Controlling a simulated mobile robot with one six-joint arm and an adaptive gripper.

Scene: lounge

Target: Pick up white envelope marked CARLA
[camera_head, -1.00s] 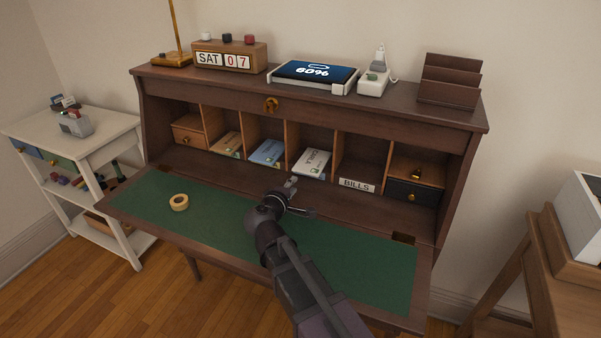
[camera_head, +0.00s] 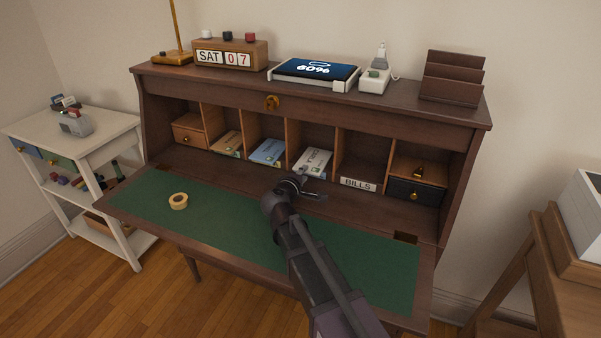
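The white envelope (camera_head: 313,160) lies in a middle pigeonhole of the brown desk, its front end tilted toward me. Dark lettering on it is too small to read surely. My gripper (camera_head: 300,182) is just in front of and below this envelope, near the pigeonhole's front edge. I cannot tell whether the gripper touches the envelope. The fingers are small and partly hidden by the gripper body, so their opening is unclear. A blue envelope (camera_head: 267,151) lies in the pigeonhole to the left, and a tan one (camera_head: 228,143) lies further left.
Thin wooden dividers (camera_head: 288,142) stand on both sides of the white envelope. A BILLS label (camera_head: 357,184) fronts the pigeonhole to the right. A tape roll (camera_head: 178,201) lies on the green desk mat (camera_head: 225,218), which is otherwise mostly clear.

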